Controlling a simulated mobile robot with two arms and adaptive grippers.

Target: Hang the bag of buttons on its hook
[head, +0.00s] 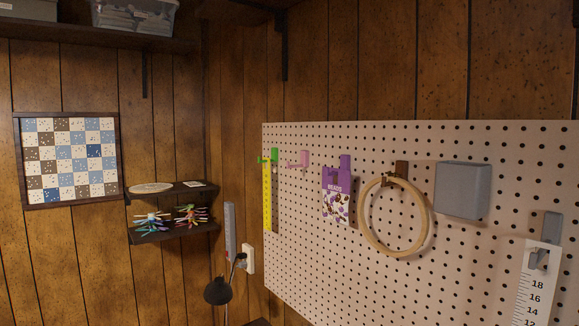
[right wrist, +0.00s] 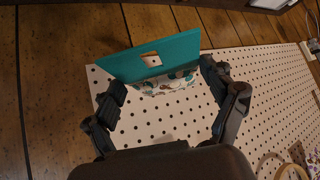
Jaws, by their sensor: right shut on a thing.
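The bag of buttons shows in the right wrist view, with a teal header (right wrist: 120,64) that has a hole near its middle. Its clear lower part with several buttons (right wrist: 175,82) shows below the header. My right gripper (right wrist: 162,84) is shut on the bag, with one finger at each side. The bag is held up in front of the pegboard (right wrist: 262,75). In the head view, an empty pink hook (head: 304,159) sticks out of the pegboard (head: 330,270). Which hook belongs to the bag I cannot tell. Neither gripper shows in the head view.
Other pegboard places hold a yellow ruler (head: 267,200), a purple beads bag (head: 336,203), a wooden hoop (head: 365,225) and a white ruler (head: 537,290). A grey block (head: 462,190) sits right of the hoop. A black lamp (head: 217,291) stands at lower left.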

